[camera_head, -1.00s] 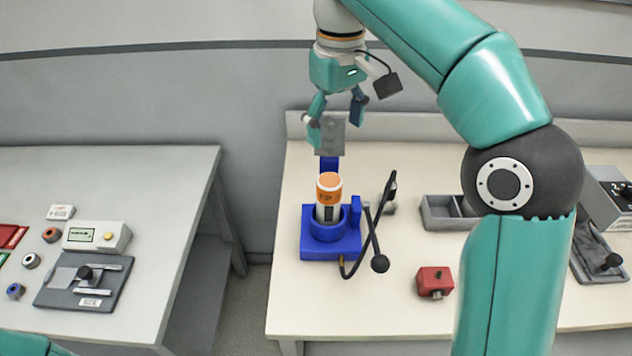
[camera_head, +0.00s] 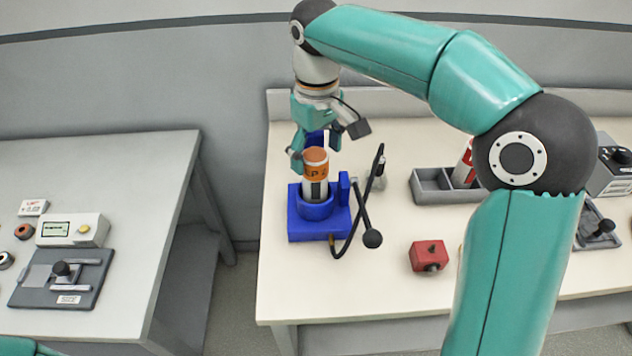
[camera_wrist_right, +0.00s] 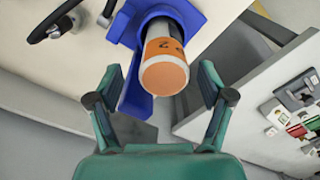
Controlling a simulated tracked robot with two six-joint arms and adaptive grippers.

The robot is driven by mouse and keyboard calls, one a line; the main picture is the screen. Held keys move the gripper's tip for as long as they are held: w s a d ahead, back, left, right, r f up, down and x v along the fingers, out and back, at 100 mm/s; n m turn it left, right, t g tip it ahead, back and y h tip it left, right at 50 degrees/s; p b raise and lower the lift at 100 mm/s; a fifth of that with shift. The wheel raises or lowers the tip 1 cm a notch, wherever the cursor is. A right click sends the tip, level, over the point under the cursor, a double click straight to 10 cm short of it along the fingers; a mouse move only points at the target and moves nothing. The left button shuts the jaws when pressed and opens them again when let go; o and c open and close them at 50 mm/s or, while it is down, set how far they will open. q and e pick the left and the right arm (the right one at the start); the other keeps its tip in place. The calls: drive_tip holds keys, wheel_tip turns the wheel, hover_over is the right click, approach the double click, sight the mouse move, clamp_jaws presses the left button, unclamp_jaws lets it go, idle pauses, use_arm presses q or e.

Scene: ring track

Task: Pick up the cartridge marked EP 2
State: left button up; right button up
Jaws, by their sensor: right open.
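My right gripper (camera_head: 313,150) is open near the cartridge's top. In the wrist view its fingers (camera_wrist_right: 160,84) stand on either side of the orange end, with gaps showing. I cannot tell any contact. My left gripper is not in view.
A red block (camera_head: 428,256) and a grey divided tray (camera_head: 429,190) with a red-and-white object (camera_head: 464,165) lie further right. A side table (camera_head: 120,160) with devices stands left across a gap.

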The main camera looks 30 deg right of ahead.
sight(316, 170)
drive_tip(key=f, duration=0.4)
drive_tip(key=shift+s+a+f, duration=0.1)
drive_tip(key=shift+s+a, duration=0.05)
drive_tip(key=shift+s, duration=0.05)
drive_tip(key=shift+c, duration=0.3)
drive_tip(key=c, duration=1.2)
drive_tip(key=shift+c, duration=0.2)
